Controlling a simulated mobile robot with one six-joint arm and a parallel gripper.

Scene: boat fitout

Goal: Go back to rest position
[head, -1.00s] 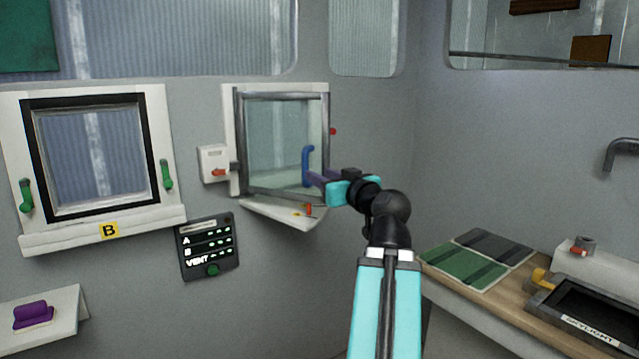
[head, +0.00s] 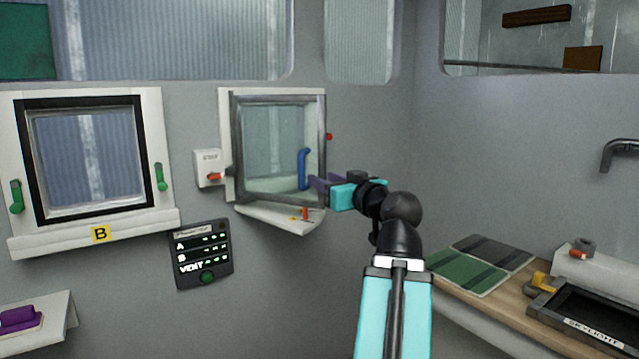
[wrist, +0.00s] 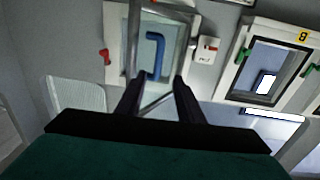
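My gripper (head: 314,183) is in front of the framed window (head: 270,140) on the back wall, just right of its blue handle (head: 304,170). In the wrist view, the two dark fingers of my gripper (wrist: 159,90) stand apart with nothing between them. The remaining depth between fingertips and handle is hard to judge. My arm reaches up from the bottom of the head view.
Left are a box with a red lever (head: 209,170), a panel marked A, B, VENT (head: 203,255) and window B (head: 90,160) with green handles. A small ledge with a red peg (head: 305,214) sits under the framed window. A wooden counter (head: 480,300) with a skylight-labelled frame stands right.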

